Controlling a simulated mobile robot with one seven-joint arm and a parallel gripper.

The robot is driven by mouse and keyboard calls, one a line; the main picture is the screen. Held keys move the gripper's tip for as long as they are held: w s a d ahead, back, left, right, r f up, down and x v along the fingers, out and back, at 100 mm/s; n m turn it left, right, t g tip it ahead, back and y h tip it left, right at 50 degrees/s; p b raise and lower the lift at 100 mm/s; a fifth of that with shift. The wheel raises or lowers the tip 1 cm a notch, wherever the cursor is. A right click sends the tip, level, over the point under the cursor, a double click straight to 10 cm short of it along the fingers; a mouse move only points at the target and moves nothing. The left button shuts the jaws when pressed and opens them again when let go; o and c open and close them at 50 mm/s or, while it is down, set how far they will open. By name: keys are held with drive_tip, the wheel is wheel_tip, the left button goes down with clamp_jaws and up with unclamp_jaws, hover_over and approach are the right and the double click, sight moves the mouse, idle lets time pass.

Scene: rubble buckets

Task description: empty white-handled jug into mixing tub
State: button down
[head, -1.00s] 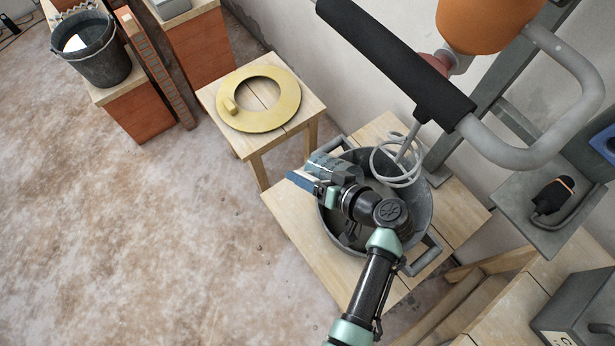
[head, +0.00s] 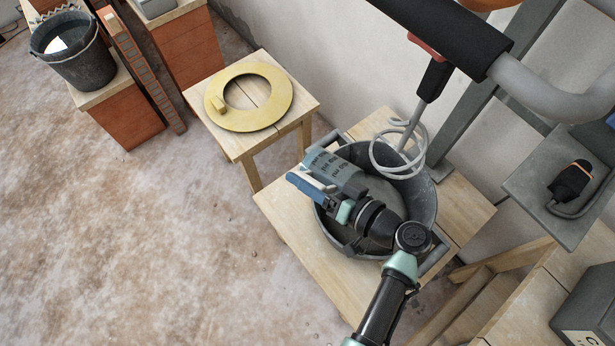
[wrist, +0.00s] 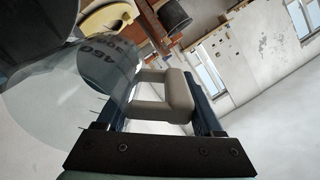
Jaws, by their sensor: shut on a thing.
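The mixing tub (head: 428,205) is a round dark grey tub with side handles, standing on a low wooden platform. The jug (head: 336,172) is clear with dark printed markings and lies tilted over the tub's left rear part. In the wrist view the jug (wrist: 95,70) fills the left side, and its pale handle (wrist: 178,100) is between my fingers. My gripper (head: 318,192) is shut on that handle, above the tub's left rim. My wrist hides part of the tub. I cannot tell whether anything is left in the jug.
A mixer with a whisk (head: 398,150) hangs from a stand into the tub's back. A yellow ring lid (head: 275,117) lies on a stool behind left. A dark bucket (head: 75,60) stands far left. A grey shelf with a black-handled tool (head: 570,182) is at right. The floor at left is clear.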

sight(325, 191)
drive_tip(key=shift+s+d+f+t+y+b, duration=0.3)
drive_tip(key=shift+t+y+b, duration=0.2)
drive_tip(key=shift+b, duration=0.7)
drive_tip(key=shift+d+b, duration=0.15)
drive_tip(key=shift+b, duration=0.4)
drive_tip(key=s+d+t+y+b, duration=0.1)
drive_tip(key=y+b, duration=0.1)
drive_tip(key=b, duration=0.2)
drive_tip(key=shift+s+d+r+t, duration=0.1)
drive_tip(key=shift+s+d+t, duration=0.05)
drive_tip(key=shift+t, duration=0.15)
drive_tip(key=shift+b, duration=0.45)
drive_tip(key=shift+s+d+r+t+y+b, duration=0.2)
drive_tip(key=shift+s+d+t+y+b, duration=0.15)
drive_tip(key=shift+b, duration=0.3)
